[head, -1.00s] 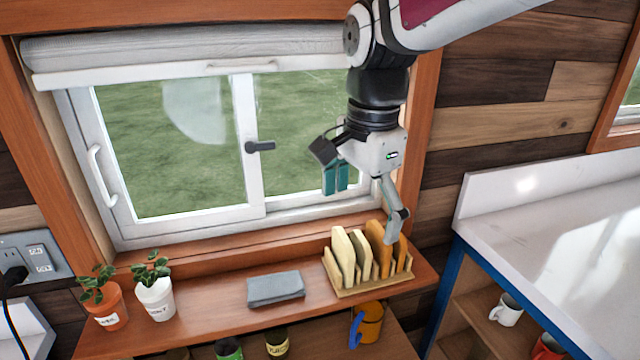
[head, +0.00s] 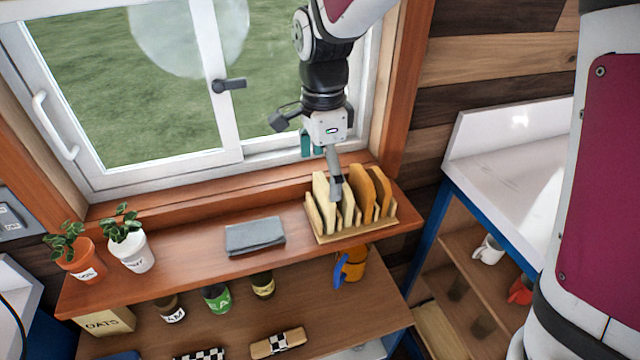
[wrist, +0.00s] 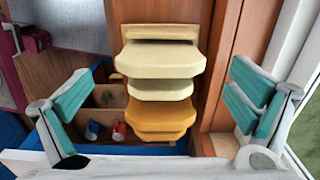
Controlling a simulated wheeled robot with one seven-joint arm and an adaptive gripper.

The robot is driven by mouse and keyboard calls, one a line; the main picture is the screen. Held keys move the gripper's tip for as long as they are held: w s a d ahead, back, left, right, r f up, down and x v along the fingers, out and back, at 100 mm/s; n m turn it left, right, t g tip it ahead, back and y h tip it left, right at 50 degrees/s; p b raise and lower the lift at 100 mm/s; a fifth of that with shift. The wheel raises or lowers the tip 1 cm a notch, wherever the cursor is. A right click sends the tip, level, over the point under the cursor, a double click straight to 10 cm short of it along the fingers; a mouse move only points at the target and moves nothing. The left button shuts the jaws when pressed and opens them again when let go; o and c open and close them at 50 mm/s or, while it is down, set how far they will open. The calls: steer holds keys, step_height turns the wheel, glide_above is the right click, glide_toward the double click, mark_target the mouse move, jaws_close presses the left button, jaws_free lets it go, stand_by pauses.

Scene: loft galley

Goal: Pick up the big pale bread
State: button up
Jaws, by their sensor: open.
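The big pale bread (head: 321,197) stands upright at the left of a wooden slotted rack (head: 358,236) on the window shelf. In the wrist view the big pale bread (wrist: 158,62) is the uppermost and wide slice. A smaller pale slice (wrist: 160,89) lies below it there, then an orange-brown slice (wrist: 158,114) with another partly hidden behind it. My gripper (head: 322,178) is open and empty, pointing down just over the pale slices. In the wrist view its teal-padded fingers (wrist: 160,96) stand wide apart on either side of the slices. I cannot tell whether anything touches.
A folded grey cloth (head: 255,236) lies left of the rack, with bare shelf between. Two potted plants, one orange (head: 82,263) and one white (head: 133,252), stand further left. The window (head: 150,90) is close behind. An orange mug (head: 352,265) is under the shelf.

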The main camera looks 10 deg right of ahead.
mark_target(323, 201)
steer(key=shift+d+f+p, duration=0.15)
steer(key=shift+f+p, duration=0.3)
steer(key=shift+f, duration=2.15)
steer(key=c, duration=0.9)
